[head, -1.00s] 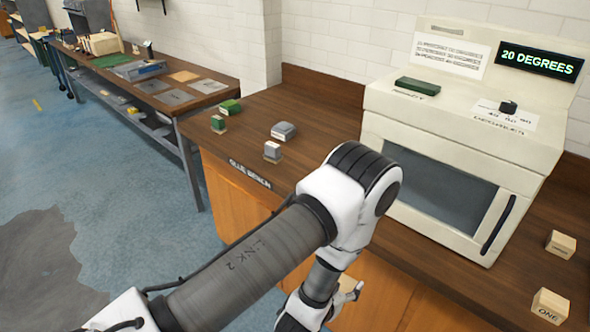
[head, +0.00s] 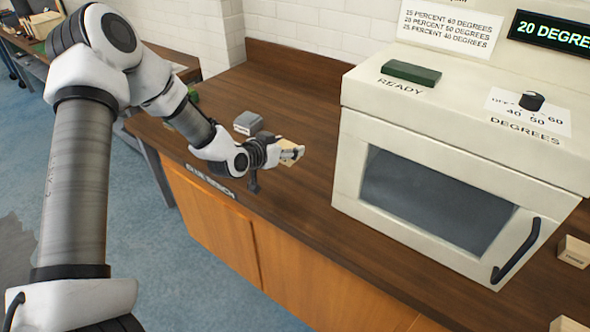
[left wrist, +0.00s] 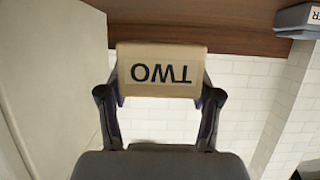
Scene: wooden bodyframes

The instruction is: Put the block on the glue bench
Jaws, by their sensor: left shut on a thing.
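A pale wooden block marked TWO (left wrist: 163,71) is held between the fingertips of my left gripper (left wrist: 160,95) in the left wrist view, its lettering upside down. In the head view the block (head: 288,158) shows partly behind the fingers of my left gripper (head: 293,153). The gripper and block are over the glue bench (head: 305,205), left of the white oven. I cannot tell whether the block touches the bench top. My right gripper is out of view.
A grey container (head: 248,123) stands on the bench just behind my left wrist. The white oven (head: 440,140) with a green READY piece (head: 411,72) on top stands to the right. Wooden blocks (head: 574,251) lie at the far right. Bench top between gripper and oven is clear.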

